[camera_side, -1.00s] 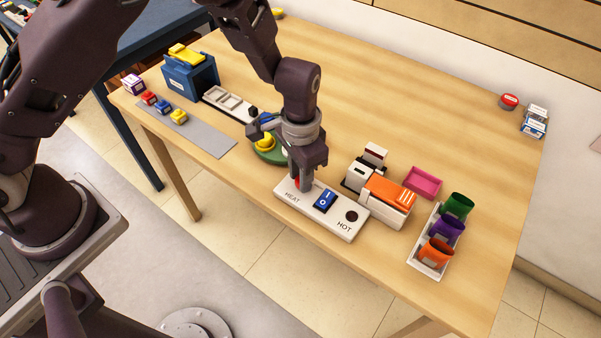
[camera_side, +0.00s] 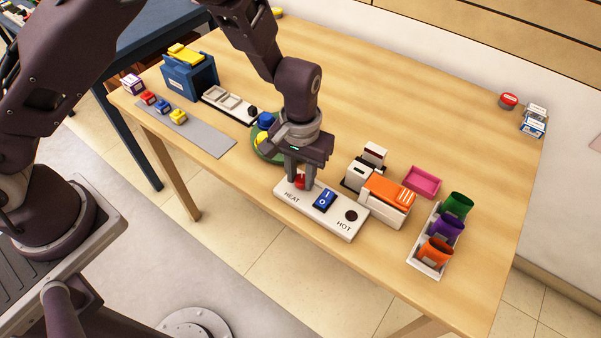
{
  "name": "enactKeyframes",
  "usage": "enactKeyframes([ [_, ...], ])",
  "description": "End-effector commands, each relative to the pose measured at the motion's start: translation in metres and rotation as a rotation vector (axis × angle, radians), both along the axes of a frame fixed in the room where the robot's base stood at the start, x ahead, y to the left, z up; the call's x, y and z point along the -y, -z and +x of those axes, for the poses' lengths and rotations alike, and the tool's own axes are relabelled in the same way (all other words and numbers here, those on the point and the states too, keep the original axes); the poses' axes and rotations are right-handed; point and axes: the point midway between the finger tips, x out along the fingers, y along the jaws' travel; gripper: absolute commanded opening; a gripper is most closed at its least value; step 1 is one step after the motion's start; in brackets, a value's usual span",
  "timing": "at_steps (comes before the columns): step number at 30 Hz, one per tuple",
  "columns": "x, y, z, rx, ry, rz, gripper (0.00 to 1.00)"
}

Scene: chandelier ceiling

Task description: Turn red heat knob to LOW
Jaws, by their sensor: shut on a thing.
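A white control panel (camera_side: 330,222) lies near the table's front edge, with the words HEAT and HOT on it. The red heat knob (camera_side: 300,182) is at its left end, partly hidden by the fingers. My gripper (camera_side: 300,181) points down over the panel and is shut on the red knob, one finger on each side. A blue rocker switch (camera_side: 324,199) is right of the knob, and a dark round spot (camera_side: 351,216) sits near HOT. I cannot read the knob's setting.
Close to the right stand a white and orange box (camera_side: 388,200), a pink tray (camera_side: 423,182) and a white rack (camera_side: 430,262) with coloured cups. A green round dish (camera_side: 262,153) is behind my gripper to the left. The back of the table is mostly clear.

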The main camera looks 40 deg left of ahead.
Motion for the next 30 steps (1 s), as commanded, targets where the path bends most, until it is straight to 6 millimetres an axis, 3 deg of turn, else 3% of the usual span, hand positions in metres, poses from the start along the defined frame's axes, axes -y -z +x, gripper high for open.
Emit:
enactKeyframes([
  [12, 0.0013, -0.0008, 0.0001, -0.001, -0.205, -0.001, 0.0],
  [30, 0.0016, -0.0008, 0.0004, 0.0, -0.246, -0.002, 0.0],
])
